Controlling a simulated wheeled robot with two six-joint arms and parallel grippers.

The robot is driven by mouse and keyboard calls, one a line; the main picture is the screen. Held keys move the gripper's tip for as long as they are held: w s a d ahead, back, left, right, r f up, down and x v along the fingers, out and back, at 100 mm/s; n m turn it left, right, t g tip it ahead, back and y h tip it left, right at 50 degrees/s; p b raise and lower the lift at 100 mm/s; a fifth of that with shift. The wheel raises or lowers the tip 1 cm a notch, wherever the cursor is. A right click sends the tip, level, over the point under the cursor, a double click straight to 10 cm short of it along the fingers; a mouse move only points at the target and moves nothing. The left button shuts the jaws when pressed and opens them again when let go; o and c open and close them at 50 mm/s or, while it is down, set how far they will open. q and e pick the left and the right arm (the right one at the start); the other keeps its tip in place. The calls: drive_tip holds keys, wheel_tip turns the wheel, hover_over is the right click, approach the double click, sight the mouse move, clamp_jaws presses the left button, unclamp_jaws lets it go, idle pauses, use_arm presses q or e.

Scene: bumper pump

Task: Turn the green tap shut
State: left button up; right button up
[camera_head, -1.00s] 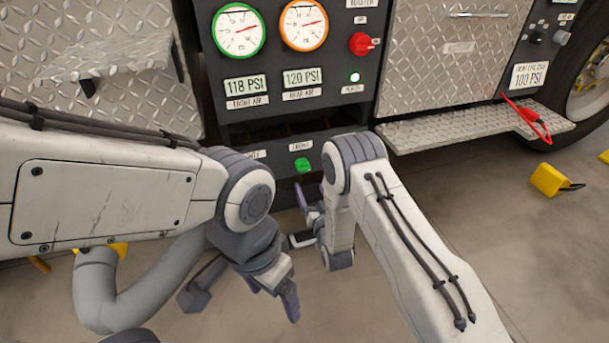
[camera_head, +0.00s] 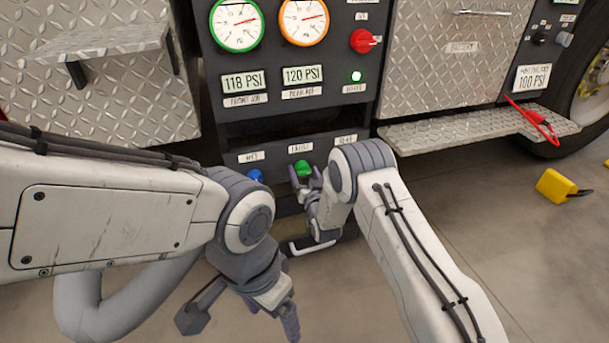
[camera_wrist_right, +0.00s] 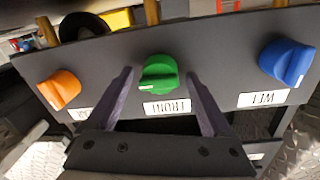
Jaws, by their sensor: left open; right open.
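The green tap (camera_head: 302,168) is on the dark lower panel under the gauges, in the middle of its row. My right gripper (camera_head: 310,184) is open right in front of it. In the right wrist view the green tap (camera_wrist_right: 158,72) shows between the two open fingers (camera_wrist_right: 158,82), with a visible gap on each side. A white mark is on its lower left, above an upside-down label. Whether the fingers reach around the knob in depth is hard to tell. My left gripper (camera_head: 274,312) is open and empty, low above the floor, away from the panel.
A blue tap (camera_wrist_right: 287,62) and an orange tap (camera_wrist_right: 60,88) flank the green one in the right wrist view. The blue tap also shows in the head view (camera_head: 255,175). A diamond-plate step (camera_head: 480,128) juts out at right. A yellow chock (camera_head: 556,186) lies on the floor.

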drive_tip(key=c, duration=1.3)
drive_tip(key=shift+a+n, duration=0.1)
drive_tip(key=shift+n, duration=0.2)
drive_tip(key=n+p, duration=0.1)
drive_tip(key=n, duration=0.2)
drive_tip(key=shift+s+a+n+p, duration=0.1)
drive_tip(key=shift+n+p, duration=0.2)
drive_tip(key=shift+p, duration=0.05)
drive_tip(key=n+p, duration=0.1)
drive_tip(key=n, duration=0.3)
drive_tip(key=shift+n+y, duration=0.3)
drive_tip(key=shift+n, duration=0.1)
drive_tip(key=n+p, duration=0.1)
drive_tip(key=n, duration=0.2)
drive_tip(key=n+p, duration=0.1)
drive_tip(key=n, duration=0.1)
drive_tip(key=shift+f+n, duration=0.2)
drive_tip(key=shift+n, duration=0.2)
drive_tip(key=shift+f+n+y+p, duration=0.15)
drive_tip(key=shift+n+y+p, duration=0.3)
drive_tip(key=shift+n, duration=1.55)
